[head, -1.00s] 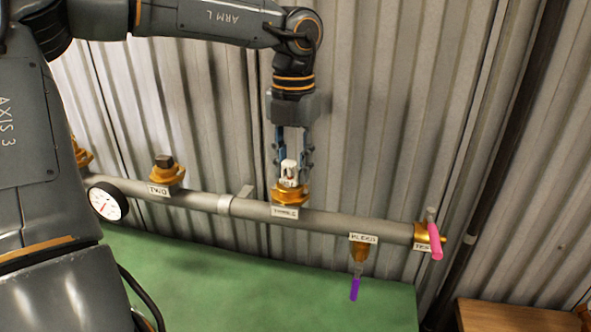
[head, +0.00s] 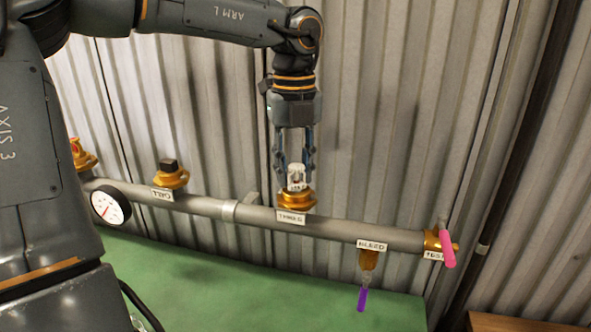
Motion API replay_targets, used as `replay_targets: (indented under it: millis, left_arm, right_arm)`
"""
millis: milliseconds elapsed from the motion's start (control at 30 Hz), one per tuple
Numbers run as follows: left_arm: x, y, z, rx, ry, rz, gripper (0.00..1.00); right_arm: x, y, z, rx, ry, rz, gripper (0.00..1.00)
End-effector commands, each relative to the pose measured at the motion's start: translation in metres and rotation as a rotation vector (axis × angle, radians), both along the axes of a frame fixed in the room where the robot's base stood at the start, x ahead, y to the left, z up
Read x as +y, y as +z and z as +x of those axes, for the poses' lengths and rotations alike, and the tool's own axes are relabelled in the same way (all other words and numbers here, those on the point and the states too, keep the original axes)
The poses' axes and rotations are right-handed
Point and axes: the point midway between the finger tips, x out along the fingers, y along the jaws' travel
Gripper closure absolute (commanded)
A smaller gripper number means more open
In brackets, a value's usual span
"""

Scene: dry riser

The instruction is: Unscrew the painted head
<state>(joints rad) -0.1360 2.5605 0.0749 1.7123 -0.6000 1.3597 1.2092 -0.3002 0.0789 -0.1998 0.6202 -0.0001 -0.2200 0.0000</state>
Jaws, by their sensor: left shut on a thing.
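A white painted head (head: 296,178) stands on the brass fitting (head: 296,198) labelled THREE, on the grey pipe (head: 325,226). My left gripper (head: 295,168) comes down from above, its two fingers on either side of the white head and shut on it. The fingers partly cover the head. Whether the head is still seated in its thread cannot be told. My right gripper is not in view.
Along the pipe are a dark-headed brass fitting (head: 171,174), a gauge (head: 110,205), a purple lever (head: 362,299) at BLEED and a pink lever (head: 447,249) at TEST. A corrugated wall (head: 400,110) stands close behind. The green surface (head: 250,285) below is clear.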

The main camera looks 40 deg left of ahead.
Motion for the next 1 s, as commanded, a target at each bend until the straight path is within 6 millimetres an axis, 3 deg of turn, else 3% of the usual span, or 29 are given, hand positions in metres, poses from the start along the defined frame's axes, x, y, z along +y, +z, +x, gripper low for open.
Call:
replay_targets:
  millis: [133, 167, 267, 567, 800, 1000]
  left_arm:
    - [0.000, -0.001, 0.000, 0.002, -0.002, -0.001, 1.00]
    - [0.000, -0.001, 0.000, 0.002, -0.002, -0.001, 0.67]
    - [0.000, -0.001, 0.000, 0.001, -0.003, 0.000, 0.49]
    - [0.000, 0.001, 0.000, 0.000, -0.027, -0.001, 0.49]
    - [-0.004, 0.003, 0.003, 0.000, -0.381, -0.003, 0.49]
    - [-0.005, 0.001, 0.004, 0.000, -0.531, 0.000, 0.49]
  right_arm:
    - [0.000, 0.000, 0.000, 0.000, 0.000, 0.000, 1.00]
    - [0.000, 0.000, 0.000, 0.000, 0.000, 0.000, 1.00]
    - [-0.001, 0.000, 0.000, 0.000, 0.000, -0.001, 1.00]
    - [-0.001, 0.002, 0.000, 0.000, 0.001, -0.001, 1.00]
    - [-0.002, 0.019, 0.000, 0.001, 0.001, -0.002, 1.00]
    - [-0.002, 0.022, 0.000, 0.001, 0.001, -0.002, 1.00]
